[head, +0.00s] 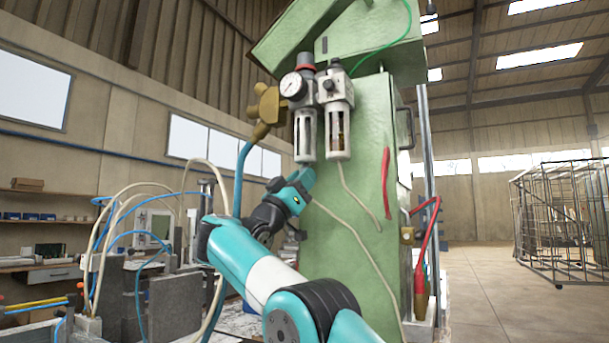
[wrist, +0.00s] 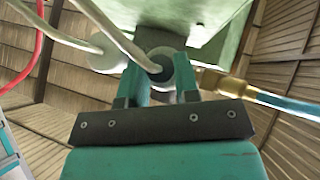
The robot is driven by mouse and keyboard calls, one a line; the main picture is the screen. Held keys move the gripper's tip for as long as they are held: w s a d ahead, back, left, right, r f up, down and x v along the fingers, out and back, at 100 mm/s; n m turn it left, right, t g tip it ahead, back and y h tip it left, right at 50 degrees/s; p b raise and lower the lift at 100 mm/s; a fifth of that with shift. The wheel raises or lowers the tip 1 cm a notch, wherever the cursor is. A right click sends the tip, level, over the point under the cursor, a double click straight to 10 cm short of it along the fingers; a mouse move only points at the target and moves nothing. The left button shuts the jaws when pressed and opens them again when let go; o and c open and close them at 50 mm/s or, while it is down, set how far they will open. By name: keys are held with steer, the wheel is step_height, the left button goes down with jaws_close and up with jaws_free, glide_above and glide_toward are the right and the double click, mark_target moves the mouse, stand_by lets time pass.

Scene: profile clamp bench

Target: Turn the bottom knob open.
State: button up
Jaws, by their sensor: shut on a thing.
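The air unit on the green machine has two clear bowls; the left bowl (head: 305,135) hangs below a pressure gauge (head: 293,85). My gripper (head: 307,174) reaches up from below to the underside of this left bowl. In the wrist view my gripper (wrist: 160,72) has its two teal fingers on either side of the dark bottom knob (wrist: 157,70), shut on it. A pale hose runs to the knob. The knob is hidden behind the fingers in the head view. How far it is turned cannot be told.
The right bowl (head: 337,130) hangs close beside. Pale hoses (head: 350,228) trail down the green cabinet (head: 345,255). A brass valve (head: 267,110) with a blue hose (head: 240,175) sits to the left. A cluttered bench stands at lower left.

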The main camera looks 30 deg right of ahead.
steer(key=g+p, duration=0.2)
steer(key=m+p, duration=0.1)
steer(key=shift+w+a+r+g, duration=0.15)
steer(key=shift+w+r+g, duration=0.1)
steer(key=shift+r+g, duration=0.15)
steer(key=shift+f+m+g+p, duration=0.15)
steer(key=shift+m+g+p, duration=0.15)
steer(key=shift+g+p, duration=0.45)
steer(key=shift+f, duration=0.2)
steer(key=o, duration=0.8)
steer(key=shift+f, duration=0.1)
steer(key=shift+o, duration=0.6)
steer(key=shift+s, duration=0.1)
